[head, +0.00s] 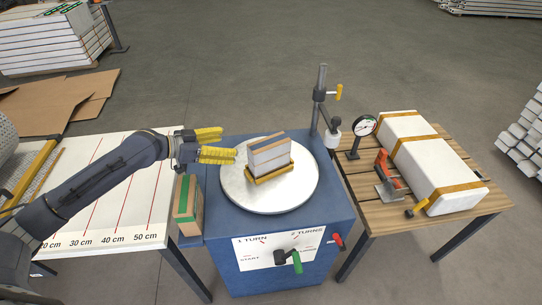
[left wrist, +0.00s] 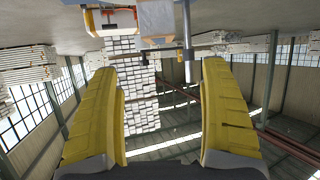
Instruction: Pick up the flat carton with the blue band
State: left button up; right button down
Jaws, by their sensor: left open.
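A carton (head: 268,152) with pale faces, a brown top edge and a bluish-grey band stands tilted in a yellow holder (head: 270,174) on the round white turntable (head: 300,197). My left gripper (head: 222,144) is open and empty, to the left of the carton and apart from it, near the turntable's left edge. In the left wrist view its two yellow fingers (left wrist: 163,100) are spread wide with nothing between them. My right gripper is not in view.
The turntable sits on a blue cabinet (head: 225,247). A brown carton with a green band (head: 193,215) stands left of it. A post (head: 319,105) and a dial gauge (head: 361,127) stand to the right. A long white package (head: 425,160) lies on the slatted table.

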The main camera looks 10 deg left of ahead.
aim_at(265, 143)
pick_arm(q)
jog(key=shift+x, duration=8.4)
jog(key=shift+r, duration=0.1)
jog(key=shift+c, duration=0.4)
jog(key=c, duration=1.6)
jog(key=shift+r, duration=0.1)
